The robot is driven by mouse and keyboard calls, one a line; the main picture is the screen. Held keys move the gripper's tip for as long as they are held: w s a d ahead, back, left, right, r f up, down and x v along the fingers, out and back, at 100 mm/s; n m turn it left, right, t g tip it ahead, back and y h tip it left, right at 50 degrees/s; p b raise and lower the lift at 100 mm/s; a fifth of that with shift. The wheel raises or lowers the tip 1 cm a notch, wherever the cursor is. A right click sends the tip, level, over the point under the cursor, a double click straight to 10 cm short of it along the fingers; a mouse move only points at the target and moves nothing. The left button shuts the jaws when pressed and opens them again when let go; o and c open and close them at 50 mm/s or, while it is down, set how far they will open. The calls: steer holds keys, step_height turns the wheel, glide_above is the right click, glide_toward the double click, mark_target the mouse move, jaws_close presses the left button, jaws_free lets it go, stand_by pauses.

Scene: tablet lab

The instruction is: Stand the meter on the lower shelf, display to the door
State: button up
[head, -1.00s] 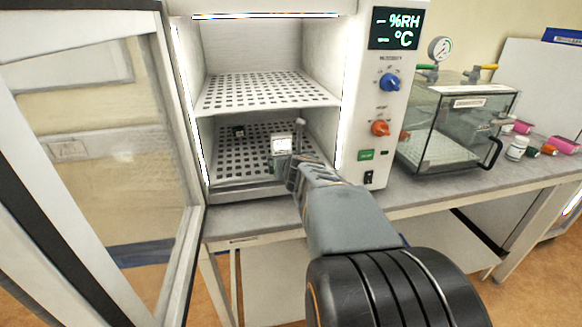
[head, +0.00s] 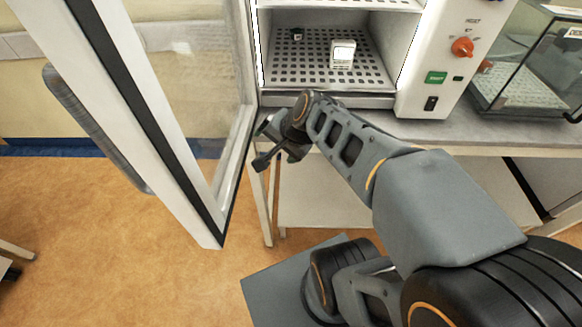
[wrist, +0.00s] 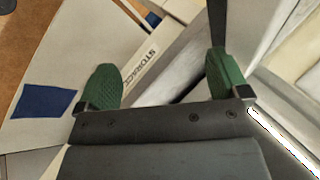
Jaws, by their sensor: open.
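The meter (head: 342,54), a small white box with a pale face towards the open front, stands upright on the perforated lower shelf (head: 305,72) of the chamber. My gripper (head: 262,145) is outside the chamber, below and left of the meter, between the shelf front and the open door. In the wrist view its two green finger pads (wrist: 160,77) are wide apart with nothing between them. The meter is not in the wrist view.
The glass door (head: 190,110) stands open at the left, close to my gripper. A small dark object (head: 297,35) sits further back on the lower shelf. The control panel (head: 445,60) and a glass box (head: 530,65) are to the right.

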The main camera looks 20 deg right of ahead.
steer(key=s+f+n+g+h, duration=0.2)
steer(key=s+n, duration=0.4)
steer(key=n, duration=0.4)
steer(key=shift+s+d+f+g+h, duration=0.2)
steer(key=shift+f+g+h, duration=0.2)
steer(key=shift+f+g, duration=0.35)
steer(key=shift+w+r, duration=0.1)
steer(key=shift+r, duration=0.05)
